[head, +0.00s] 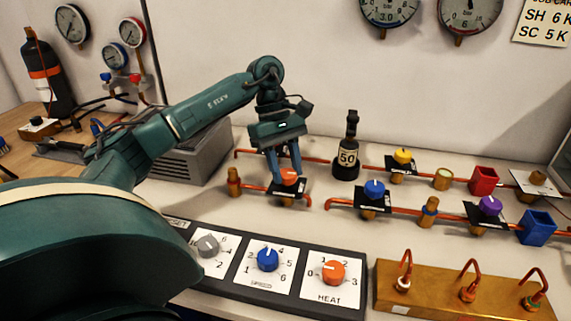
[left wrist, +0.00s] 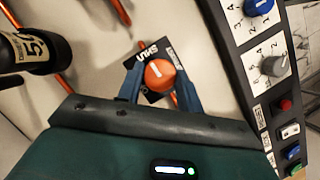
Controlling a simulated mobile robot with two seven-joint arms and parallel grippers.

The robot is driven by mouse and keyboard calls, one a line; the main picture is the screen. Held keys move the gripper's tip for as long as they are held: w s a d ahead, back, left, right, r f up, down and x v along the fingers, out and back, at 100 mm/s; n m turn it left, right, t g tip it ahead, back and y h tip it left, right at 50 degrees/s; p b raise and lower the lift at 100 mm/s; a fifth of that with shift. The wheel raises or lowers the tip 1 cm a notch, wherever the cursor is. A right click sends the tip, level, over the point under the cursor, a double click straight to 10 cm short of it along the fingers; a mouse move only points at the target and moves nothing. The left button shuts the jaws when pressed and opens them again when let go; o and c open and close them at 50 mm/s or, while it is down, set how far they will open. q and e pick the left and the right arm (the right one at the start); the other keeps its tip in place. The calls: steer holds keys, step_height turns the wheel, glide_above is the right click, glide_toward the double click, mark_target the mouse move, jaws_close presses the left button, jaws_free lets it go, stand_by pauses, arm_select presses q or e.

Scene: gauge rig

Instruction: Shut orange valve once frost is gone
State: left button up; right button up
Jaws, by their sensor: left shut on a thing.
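The orange valve (head: 289,174) is a round knob on a black plate, set in a copper pipe on the bench. My left gripper (head: 284,163) reaches down over it from above. In the left wrist view the orange knob (left wrist: 159,74) sits between the two blue fingers of the left gripper (left wrist: 160,82), which are shut on it. The knob's white mark points up and left in that view, toward upside-down lettering that seems to read SHUT. I cannot make out any clear frost on the pipes. My right gripper is in neither view.
A black bottle marked 50 (head: 347,150) stands close right of the left gripper. Yellow (head: 403,156), blue (head: 375,188) and purple (head: 490,205) valves lie farther right. A dial panel (head: 330,306) and a brass block (head: 440,300) with bent tubes are in front.

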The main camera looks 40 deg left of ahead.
arm_select(q)
steer(key=shift+m, duration=0.3)
steer(key=o, duration=1)
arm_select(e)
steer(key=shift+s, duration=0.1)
arm_select(q)
steer(key=p+v, duration=0.4)
steer(key=v, duration=0.9)
steer(key=shift+w, duration=0.2)
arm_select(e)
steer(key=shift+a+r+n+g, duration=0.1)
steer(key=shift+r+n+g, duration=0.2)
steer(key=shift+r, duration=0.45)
